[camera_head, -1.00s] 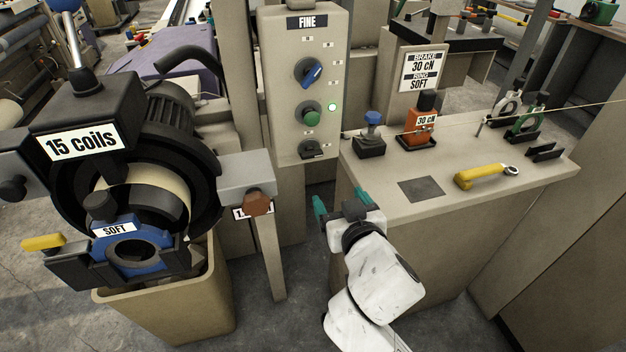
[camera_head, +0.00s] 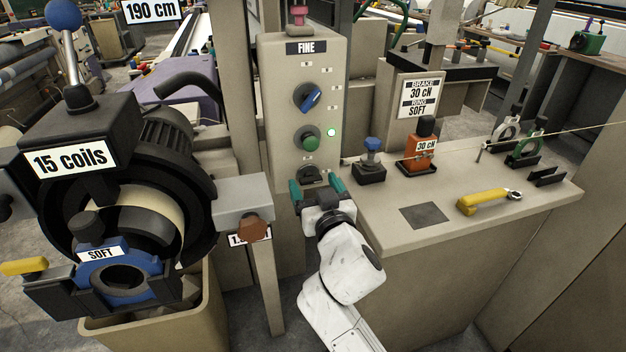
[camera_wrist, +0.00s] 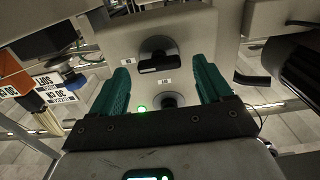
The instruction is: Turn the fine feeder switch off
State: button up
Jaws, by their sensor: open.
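The grey feeder box marked FINE (camera_head: 330,75) stands at the centre. It carries a blue selector knob (camera_head: 311,98), a green button (camera_head: 310,143), a lit green lamp (camera_head: 331,132) and a black rotary switch (camera_head: 311,174) low down. The wrist view, turned upside down, shows the black switch (camera_wrist: 158,56) with its bar roughly level, and the lit lamp (camera_wrist: 141,109). My gripper (camera_head: 317,187) is open and empty, its green fingers just below and in front of the black switch. In the wrist view, the fingers (camera_wrist: 160,75) stand either side of the switch, apparently apart from it.
A bench on the right holds a blue-topped knob (camera_head: 371,158), an orange brake unit (camera_head: 423,145) and a yellow-handled tool (camera_head: 487,201). A grey arm with a brown knob (camera_head: 251,228) stands close on the left, beside the coil feeder (camera_head: 105,130).

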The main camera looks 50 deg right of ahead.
jog(key=shift+w+d, duration=0.4)
jog(key=shift+w, duration=0.2)
jog(key=shift+c, duration=0.3)
jog(key=c, duration=1)
